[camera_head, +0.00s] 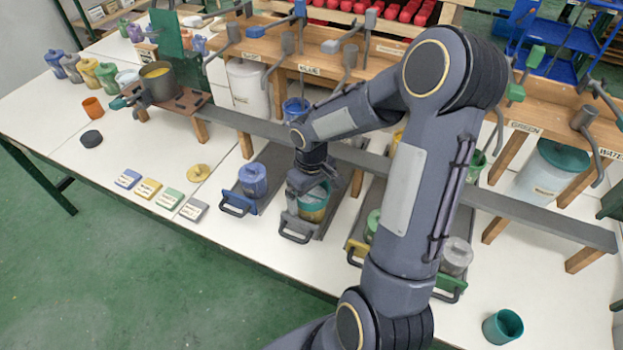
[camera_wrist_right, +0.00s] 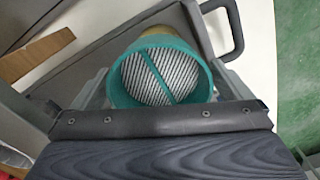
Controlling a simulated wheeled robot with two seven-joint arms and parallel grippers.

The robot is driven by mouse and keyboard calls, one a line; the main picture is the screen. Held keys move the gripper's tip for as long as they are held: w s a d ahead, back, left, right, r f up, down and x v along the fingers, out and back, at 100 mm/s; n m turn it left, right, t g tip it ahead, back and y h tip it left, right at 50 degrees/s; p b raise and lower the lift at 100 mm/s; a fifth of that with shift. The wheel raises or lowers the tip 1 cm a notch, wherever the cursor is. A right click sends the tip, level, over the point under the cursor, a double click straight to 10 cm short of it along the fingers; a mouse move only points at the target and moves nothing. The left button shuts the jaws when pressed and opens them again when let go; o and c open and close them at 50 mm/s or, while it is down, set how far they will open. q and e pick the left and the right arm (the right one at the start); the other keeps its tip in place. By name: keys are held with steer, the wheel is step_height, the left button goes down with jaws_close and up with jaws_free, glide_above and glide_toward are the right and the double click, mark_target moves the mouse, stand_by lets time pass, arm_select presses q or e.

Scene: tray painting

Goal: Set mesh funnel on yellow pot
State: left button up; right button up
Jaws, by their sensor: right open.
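The mesh funnel (camera_wrist_right: 145,80) has a teal rim with a striped grey mesh and a teal bar across it, seen mouth-on in the right wrist view. A strip of the yellow pot (camera_wrist_right: 155,32) shows just past its far edge. In the head view the teal funnel (camera_head: 320,190) appears on top of the yellow pot (camera_head: 311,215), partly hidden by my right gripper (camera_head: 304,190). My right gripper is open, with its fingers on either side of the funnel. How well the funnel is seated cannot be told. My left gripper is not in view.
The pot stands on a grey tray with a handle (camera_head: 296,237). A blue pot (camera_head: 252,179) stands on the tray to the left, and other trays with pots are to the right. A grey rail (camera_head: 545,223) crosses behind. A teal cup (camera_head: 502,327) stands at the front right.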

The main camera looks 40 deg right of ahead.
mark_target(311, 197)
step_height(311, 197, up, 12)
steer(key=f, duration=0.1)
steer(key=s+a+r+m+t+y, duration=0.1)
steer(key=s+a+r+t+y, duration=0.1)
steer(key=s+a, duration=0.4)
steer(key=s+a+r+m+t+y, duration=0.1)
steer(key=s+a+r+t, duration=0.2)
steer(key=s+a, duration=0.3)
steer(key=s, duration=0.3)
steer(key=shift+s+r+m+t+y, duration=0.15)
steer(key=shift+s+m+t+y, duration=0.15)
steer(key=shift+m+y, duration=0.1)
